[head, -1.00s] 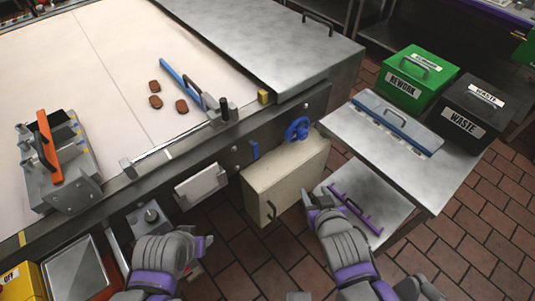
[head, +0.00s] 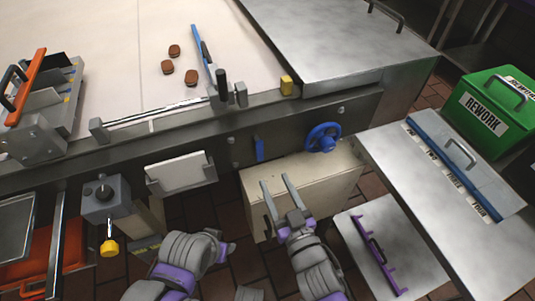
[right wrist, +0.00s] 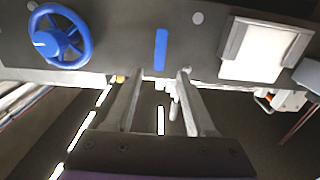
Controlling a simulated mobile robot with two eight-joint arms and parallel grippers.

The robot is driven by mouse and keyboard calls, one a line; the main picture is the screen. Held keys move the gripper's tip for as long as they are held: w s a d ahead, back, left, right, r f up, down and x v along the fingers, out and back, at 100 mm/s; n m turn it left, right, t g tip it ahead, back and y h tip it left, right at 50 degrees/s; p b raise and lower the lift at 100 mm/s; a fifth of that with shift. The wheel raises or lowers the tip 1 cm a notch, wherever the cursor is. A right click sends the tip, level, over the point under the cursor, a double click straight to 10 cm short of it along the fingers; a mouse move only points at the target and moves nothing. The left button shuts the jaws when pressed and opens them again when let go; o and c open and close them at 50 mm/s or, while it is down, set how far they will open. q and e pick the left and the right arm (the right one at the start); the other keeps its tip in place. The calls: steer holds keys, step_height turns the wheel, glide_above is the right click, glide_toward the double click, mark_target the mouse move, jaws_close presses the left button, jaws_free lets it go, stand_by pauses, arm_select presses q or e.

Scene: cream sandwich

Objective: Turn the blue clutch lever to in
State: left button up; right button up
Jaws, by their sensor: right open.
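The blue clutch lever (head: 259,149) is a short blue bar standing upright on the dark front panel of the machine. It also shows upright in the right wrist view (right wrist: 160,49). My right gripper (head: 276,182) is open and empty, just below and in front of the lever. In the right wrist view its two fingers (right wrist: 159,75) point at the panel, with the lever centred beyond the gap between them. The fingers do not appear to touch it. My left gripper (head: 226,250) is low at the bottom centre, its fingers not clearly visible.
A blue handwheel (head: 323,137) sits right of the lever, above a beige box (head: 300,190). A white card holder (head: 181,173) is to the left.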

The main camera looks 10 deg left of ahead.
mark_target(260, 151)
steer(key=x, duration=1)
steer(key=shift+a, duration=0.1)
jaws_close()
stand_by(1.1)
